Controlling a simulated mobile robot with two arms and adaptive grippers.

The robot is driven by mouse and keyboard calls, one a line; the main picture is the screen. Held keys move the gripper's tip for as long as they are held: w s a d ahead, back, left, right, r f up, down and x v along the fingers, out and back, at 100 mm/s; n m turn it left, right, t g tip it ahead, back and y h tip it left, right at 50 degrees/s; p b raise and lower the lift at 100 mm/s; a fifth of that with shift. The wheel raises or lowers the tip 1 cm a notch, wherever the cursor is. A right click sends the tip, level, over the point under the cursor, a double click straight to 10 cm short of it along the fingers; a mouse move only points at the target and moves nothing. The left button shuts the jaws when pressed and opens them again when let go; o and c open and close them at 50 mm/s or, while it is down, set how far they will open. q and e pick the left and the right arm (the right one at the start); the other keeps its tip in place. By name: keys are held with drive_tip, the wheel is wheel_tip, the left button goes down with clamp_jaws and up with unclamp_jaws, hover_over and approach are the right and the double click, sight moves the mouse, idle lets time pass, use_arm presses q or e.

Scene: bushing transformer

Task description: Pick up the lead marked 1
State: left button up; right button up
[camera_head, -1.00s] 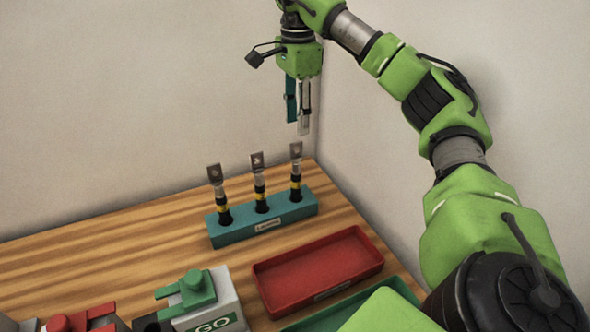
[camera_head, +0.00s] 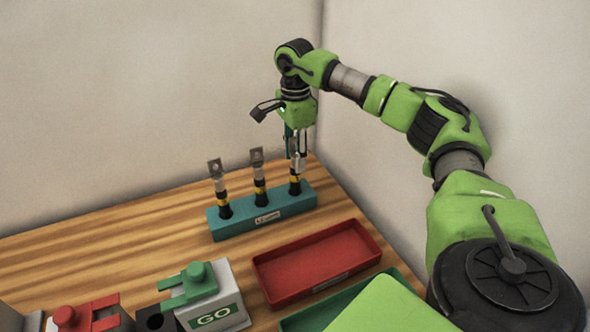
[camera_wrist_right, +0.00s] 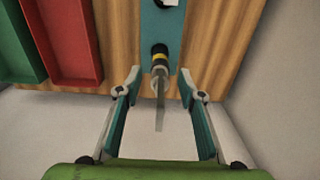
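Three leads stand upright in a teal rack (camera_head: 230,229), each with a flat metal lug on top and black and yellow bands: a left lead (camera_head: 219,186), a middle lead (camera_head: 259,180) and a right lead (camera_head: 295,186). I cannot read any number on them. My right gripper (camera_head: 297,161) points down over the right lead and hides part of its lug. In the wrist view the right gripper (camera_wrist_right: 160,80) is open, with the right lead (camera_wrist_right: 160,58) between its fingers and a gap on each side. My left gripper is not in view.
An empty red tray (camera_head: 318,262) lies in front of the rack, with a green tray (camera_head: 312,320) nearer. A grey GO box (camera_head: 222,300) with a green clamp and a red clamp (camera_head: 85,315) are at the front left. Walls close in behind and right.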

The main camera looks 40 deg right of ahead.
drive_tip(key=shift+f, duration=0.3)
clamp_jaws()
drive_tip(key=shift+r, duration=0.1)
wheel_tip(320, 180, up, 8)
drive_tip(key=shift+w+b, duration=0.1)
drive_tip(key=shift+b, duration=0.95)
wheel_tip(320, 180, up, 3)
drive_tip(key=shift+f+p, duration=0.1)
drive_tip(key=shift+p, duration=0.35)
wheel_tip(320, 180, up, 6)
drive_tip(key=p, duration=0.7)
